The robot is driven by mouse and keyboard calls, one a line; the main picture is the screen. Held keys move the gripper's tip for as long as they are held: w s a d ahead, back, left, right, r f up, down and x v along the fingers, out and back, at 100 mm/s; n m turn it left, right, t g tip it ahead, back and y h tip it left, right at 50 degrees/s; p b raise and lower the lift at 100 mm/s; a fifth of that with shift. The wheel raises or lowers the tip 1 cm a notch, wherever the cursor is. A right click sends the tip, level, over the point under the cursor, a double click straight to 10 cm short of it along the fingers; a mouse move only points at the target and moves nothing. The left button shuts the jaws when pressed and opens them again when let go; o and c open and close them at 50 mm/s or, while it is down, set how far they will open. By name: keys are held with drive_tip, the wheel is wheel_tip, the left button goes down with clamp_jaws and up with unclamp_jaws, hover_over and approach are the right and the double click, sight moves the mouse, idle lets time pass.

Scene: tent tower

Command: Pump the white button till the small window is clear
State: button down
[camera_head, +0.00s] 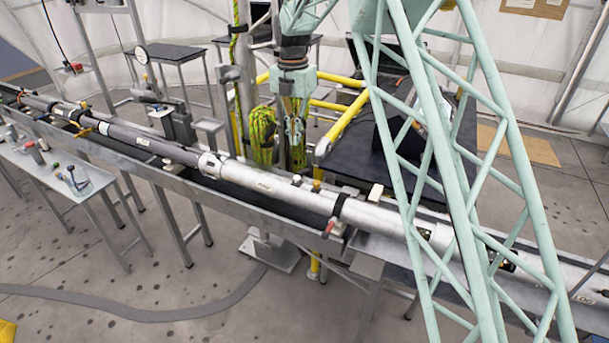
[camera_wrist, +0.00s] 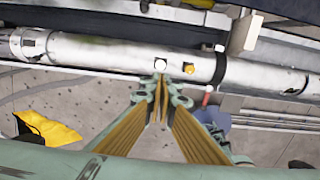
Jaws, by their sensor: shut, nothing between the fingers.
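A silvery tube lies along a long metal trough. The white button (camera_wrist: 161,65) sits on top of the tube (camera_wrist: 110,53), beside a small gold knob (camera_wrist: 189,68). The gold knob also shows in the head view (camera_head: 316,186). My gripper (camera_wrist: 160,79) is shut and empty, its fingertips pointing at the white button from just below it in the wrist picture. I cannot tell whether they touch it. In the head view my gripper (camera_head: 297,168) hangs down over the tube. A small dark opening (camera_head: 425,232) shows on the tube at right; I cannot tell if it is the window.
A black clamp with a red-tipped handle (camera_head: 329,227) grips the tube right of the knob. A green lattice mast (camera_head: 470,190) crosses the right of the head view.

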sight(297, 177)
drive_tip(key=shift+f, duration=0.1)
idle(0.3)
wheel_tip(297, 177, down, 14)
drive_tip(key=shift+d+r+p, duration=0.1)
drive_tip(key=shift+r+p, duration=0.05)
drive_tip(key=shift+p, duration=0.4)
idle(0.4)
drive_tip(key=shift+f+b, duration=0.55)
drive_tip(key=shift+f, duration=0.4)
drive_tip(key=shift+r, duration=0.15)
wheel_tip(297, 177, up, 14)
drive_tip(key=shift+p, duration=0.4)
idle(0.4)
idle(1.6)
